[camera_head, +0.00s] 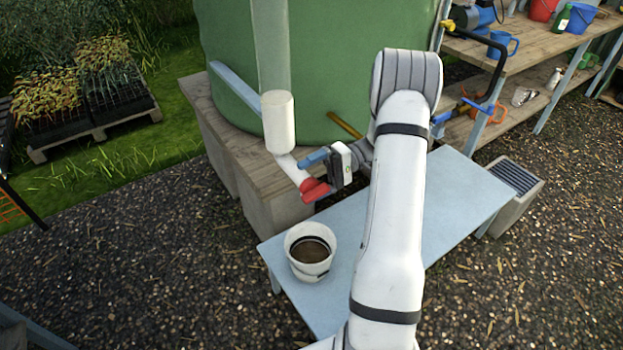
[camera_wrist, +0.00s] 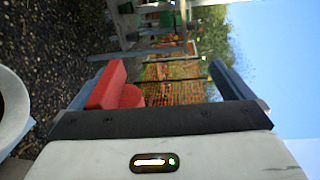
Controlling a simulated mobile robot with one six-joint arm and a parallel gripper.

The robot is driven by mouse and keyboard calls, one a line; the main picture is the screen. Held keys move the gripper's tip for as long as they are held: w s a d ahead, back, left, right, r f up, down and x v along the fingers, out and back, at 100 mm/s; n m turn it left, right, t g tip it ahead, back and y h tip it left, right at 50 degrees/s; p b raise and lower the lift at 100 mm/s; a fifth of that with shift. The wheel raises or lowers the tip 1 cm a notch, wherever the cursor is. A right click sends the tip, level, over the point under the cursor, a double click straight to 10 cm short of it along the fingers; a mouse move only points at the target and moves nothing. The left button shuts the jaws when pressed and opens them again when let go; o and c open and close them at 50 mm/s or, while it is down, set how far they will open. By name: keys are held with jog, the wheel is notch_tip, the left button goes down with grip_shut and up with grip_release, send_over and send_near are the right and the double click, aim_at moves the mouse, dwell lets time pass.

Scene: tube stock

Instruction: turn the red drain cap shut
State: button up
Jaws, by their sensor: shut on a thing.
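The red drain cap (camera_head: 316,190) sits at the lower end of a white drain pipe (camera_head: 278,125) beside the green tank. My gripper (camera_head: 318,173) reaches it from the right and is shut on it. One blue finger (camera_head: 313,157) shows above the cap; the other is mostly hidden. In the wrist view the red cap (camera_wrist: 115,90) lies against the left finger, and the right finger (camera_wrist: 228,80) stands apart from the part of the cap that shows. How far the cap is turned cannot be told.
A white pot (camera_head: 311,268) with dark contents stands on the pale blue bench (camera_head: 460,190) below the cap. The green tank (camera_head: 330,60) rests on a wooden-topped base (camera_head: 225,145) behind. A shelf with buckets and tools is at the back right. Gravel surrounds the bench.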

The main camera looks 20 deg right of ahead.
aim_at(326, 184)
jog(key=shift+w+d+r, duration=0.1)
jog(key=shift+d+r, duration=0.15)
jog(key=shift+d, duration=0.4)
jog(key=shift+w+d+r, duration=0.15)
jog(key=shift+d+r, duration=0.15)
jog(key=shift+d, duration=0.4)
jog(key=shift+w+d+r, duration=0.1)
jog(key=shift+d+r, duration=0.15)
jog(key=shift+d, duration=0.4)
jog(key=shift+s+d, duration=0.1)
jog(key=shift+d, duration=0.25)
jog(key=c, duration=1)
jog(key=shift+d, duration=0.15)
jog(key=shift+c, duration=0.2)
jog(key=shift+w+d, duration=0.2)
jog(key=shift+d, duration=0.75)
jog(key=shift+w+d, duration=0.15)
jog(key=shift+d, duration=0.8)
